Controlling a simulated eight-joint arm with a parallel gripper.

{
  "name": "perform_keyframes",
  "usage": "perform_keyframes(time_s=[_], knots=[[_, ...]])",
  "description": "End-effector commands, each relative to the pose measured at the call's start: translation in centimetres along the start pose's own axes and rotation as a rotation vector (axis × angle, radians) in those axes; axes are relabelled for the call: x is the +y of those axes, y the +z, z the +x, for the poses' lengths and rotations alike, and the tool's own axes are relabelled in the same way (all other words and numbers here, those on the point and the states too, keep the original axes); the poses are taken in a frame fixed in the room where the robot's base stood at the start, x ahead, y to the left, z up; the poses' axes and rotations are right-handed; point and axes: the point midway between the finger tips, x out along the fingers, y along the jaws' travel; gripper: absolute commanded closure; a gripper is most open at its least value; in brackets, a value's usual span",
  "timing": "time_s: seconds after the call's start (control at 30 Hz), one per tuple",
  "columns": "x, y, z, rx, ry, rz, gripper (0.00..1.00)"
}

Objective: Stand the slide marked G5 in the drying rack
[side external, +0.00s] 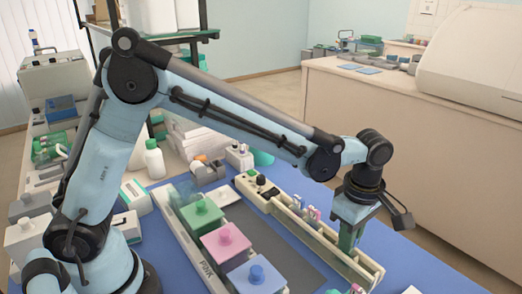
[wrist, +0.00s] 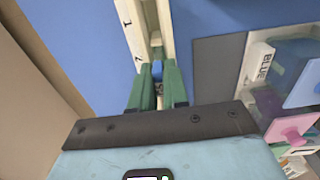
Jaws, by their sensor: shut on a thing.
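Several other slides (side external: 312,215) stand in the rack left of my gripper in the side view.
Green (side external: 200,215), pink (side external: 226,245) and blue (side external: 257,278) lidded staining jars stand in a row left of the rack. More small coloured pieces (side external: 355,289) show at the bottom edge. Blue mat (side external: 400,245) right of the rack is clear.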

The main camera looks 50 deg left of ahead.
Motion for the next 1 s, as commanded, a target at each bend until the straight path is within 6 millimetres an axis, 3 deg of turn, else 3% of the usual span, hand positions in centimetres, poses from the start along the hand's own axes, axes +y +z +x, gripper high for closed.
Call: perform_keyframes(time_s=[0.27, 0.3, 0.5, 0.83, 1.0], knots=[[0.0, 0.0, 0.3, 0.0, 0.0, 0.0, 1.0], [0.0, 0.0, 0.3, 0.0, 0.0, 0.0, 0.82], [0.0, 0.0, 0.3, 0.0, 0.0, 0.0, 0.56], [0.0, 0.0, 0.0, 0.0, 0.0, 0.0, 0.56], [0.0, 0.0, -1.9, 0.0, 0.0, 0.0, 0.56]])
